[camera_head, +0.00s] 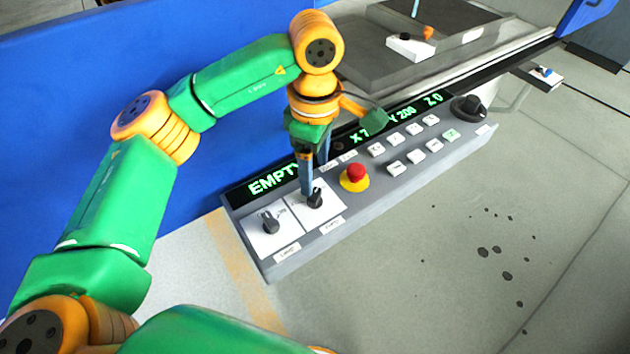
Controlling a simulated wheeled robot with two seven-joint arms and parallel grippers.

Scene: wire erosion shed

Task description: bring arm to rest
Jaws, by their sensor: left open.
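My left arm, green and orange, comes in from the left and bends down over a grey control panel (375,200). My left gripper (312,188) points down with its fingers open at a black rotary knob (315,199) on a white plate. The fingertips are close to the knob; I cannot tell whether they touch it. A second black knob (269,223) sits on the plate to its left. A green link, likely of my other arm, shows at the bottom edge, but my right gripper is not in view.
A red stop button (355,174) on a yellow base and several white buttons (396,167) lie right of the gripper. A green-lit display runs along the panel's back, partly hidden. A blue wall (60,110) stands behind the arm. The floor at right is clear, with dark spots.

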